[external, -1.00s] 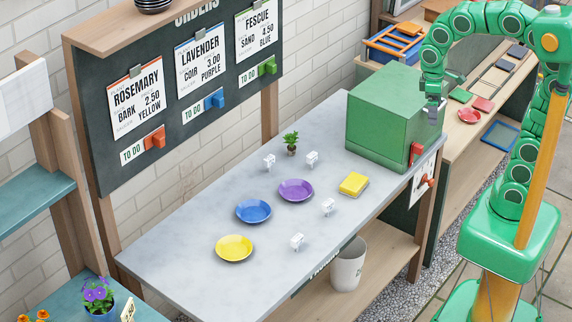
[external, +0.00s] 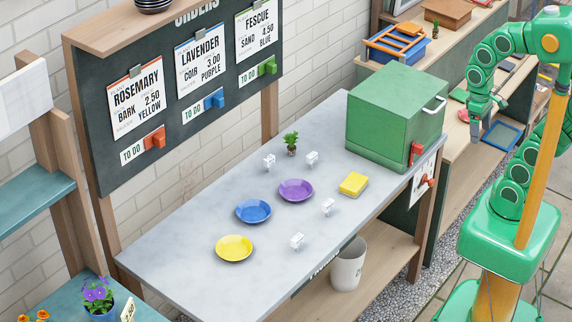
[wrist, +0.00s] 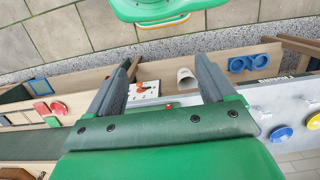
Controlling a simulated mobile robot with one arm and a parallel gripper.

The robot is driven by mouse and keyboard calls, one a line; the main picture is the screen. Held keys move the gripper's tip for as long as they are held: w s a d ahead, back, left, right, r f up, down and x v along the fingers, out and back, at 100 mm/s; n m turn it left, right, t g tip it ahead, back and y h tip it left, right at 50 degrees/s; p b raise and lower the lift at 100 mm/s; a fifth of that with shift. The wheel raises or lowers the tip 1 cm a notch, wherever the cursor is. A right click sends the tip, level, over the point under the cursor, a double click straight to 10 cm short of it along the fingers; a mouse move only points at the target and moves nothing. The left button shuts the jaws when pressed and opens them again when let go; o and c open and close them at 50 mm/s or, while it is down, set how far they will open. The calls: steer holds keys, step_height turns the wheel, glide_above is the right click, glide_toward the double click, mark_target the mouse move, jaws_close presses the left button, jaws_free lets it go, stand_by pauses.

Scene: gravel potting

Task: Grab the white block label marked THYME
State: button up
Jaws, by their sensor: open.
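Several small white block labels stand on the grey table (external: 160,255): one near the front edge (external: 297,241), one right of the plates (external: 328,206), and two at the back, left (external: 269,162) and right (external: 312,158). Their lettering is too small to read, so I cannot tell which one says THYME. My gripper (external: 474,133) hangs to the right of the green box, beyond the table's right end and well away from the labels. In the wrist view my gripper (wrist: 164,63) is open, with nothing between its fingers.
A green box (external: 392,118) with a handle stands at the table's right end. Yellow (external: 234,248), blue (external: 253,211) and purple (external: 296,190) plates, a yellow sponge (external: 353,184) and a small plant (external: 291,142) share the tabletop. A white bin (external: 348,266) sits below.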

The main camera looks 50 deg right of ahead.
steer(key=shift+c, duration=0.9)
steer(key=w+a+f+n+t, duration=0.1)
steer(key=w+a+n, duration=0.9)
steer(key=w, duration=0.3)
steer(key=w+a+f+n, duration=0.1)
steer(key=w+a+n, duration=0.9)
steer(key=w, duration=0.4)
steer(key=n, duration=1.6)
glide_above(296, 236)
step_height(296, 236, down, 16)
steer(key=shift+t, duration=0.4)
steer(key=shift+s+f, duration=0.1)
steer(key=shift+f, duration=3.8)
steer(key=shift+r, duration=0.1)
steer(key=c, duration=1)
